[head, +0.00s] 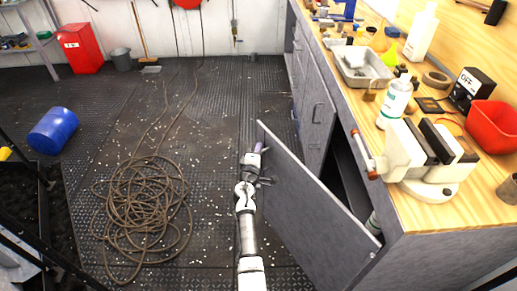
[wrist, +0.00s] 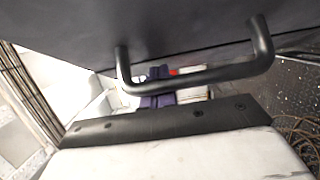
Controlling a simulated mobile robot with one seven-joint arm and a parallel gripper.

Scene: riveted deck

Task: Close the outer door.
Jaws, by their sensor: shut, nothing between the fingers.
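The outer door (head: 312,218) is a grey panel at the bench cabinet. It stands open, swung out over the floor, with the dark cabinet interior (head: 347,175) showing behind it. In the wrist view, its dark face (wrist: 180,30) fills the top, with a black bar handle (wrist: 200,80) across the middle. My gripper (head: 260,148) is at the door's free edge, on its left side in the head view. Its purple fingers (wrist: 160,88) are shut and empty, seen past the handle and partly hidden by it. I cannot tell whether they touch the door.
Another cabinet door (head: 317,112) with a handle is shut farther back. The wooden benchtop (head: 400,190) carries a vice (head: 425,155), bottles and a red bowl. A coiled rope (head: 140,210) lies on the floor to the left, near a blue drum (head: 54,130). Floor beyond the gripper is mostly clear.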

